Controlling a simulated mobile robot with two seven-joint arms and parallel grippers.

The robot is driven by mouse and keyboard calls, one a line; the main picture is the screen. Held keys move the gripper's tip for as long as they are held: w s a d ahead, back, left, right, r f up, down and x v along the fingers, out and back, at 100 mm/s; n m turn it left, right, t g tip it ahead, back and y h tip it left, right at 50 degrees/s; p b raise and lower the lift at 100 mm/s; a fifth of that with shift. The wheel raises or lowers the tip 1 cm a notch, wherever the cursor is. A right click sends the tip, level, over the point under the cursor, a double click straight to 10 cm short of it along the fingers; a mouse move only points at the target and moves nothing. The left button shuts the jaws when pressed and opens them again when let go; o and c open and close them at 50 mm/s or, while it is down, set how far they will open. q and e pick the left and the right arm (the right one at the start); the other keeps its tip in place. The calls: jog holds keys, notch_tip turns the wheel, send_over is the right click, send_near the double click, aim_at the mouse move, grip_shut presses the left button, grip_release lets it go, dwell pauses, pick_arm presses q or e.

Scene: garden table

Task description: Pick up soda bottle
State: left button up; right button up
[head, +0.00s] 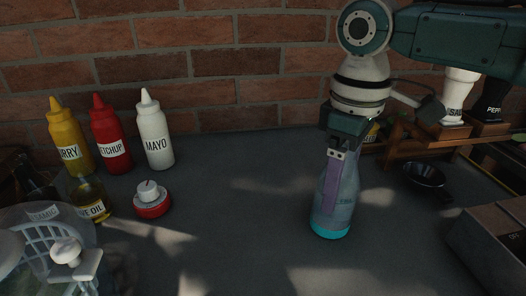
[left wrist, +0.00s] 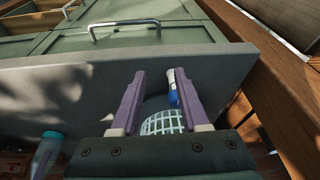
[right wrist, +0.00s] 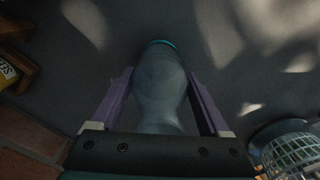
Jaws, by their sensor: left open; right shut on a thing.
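The soda bottle (head: 350,190) is a clear grey-blue bottle with a teal base, standing about upright at the table's middle right in the head view. My right gripper (head: 335,200) comes down from above and is shut on it, one purple finger showing along its side. In the right wrist view, the bottle (right wrist: 160,95) lies between both fingers of the gripper (right wrist: 161,75). I cannot tell whether its base touches the table. The bottle (left wrist: 47,152) also shows at the left of the left wrist view. My left gripper (left wrist: 160,75) is open and empty.
Yellow (head: 68,140), red ketchup (head: 111,140) and white mayo (head: 153,135) bottles stand at the back left. A red-and-white round item (head: 152,205) sits before them. A black bowl (head: 425,178) and grey box (head: 495,235) are at right. The middle table is clear.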

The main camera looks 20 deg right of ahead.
jog(key=c, duration=0.6)
jog(key=shift+r, duration=0.1)
jog(key=shift+r, duration=0.2)
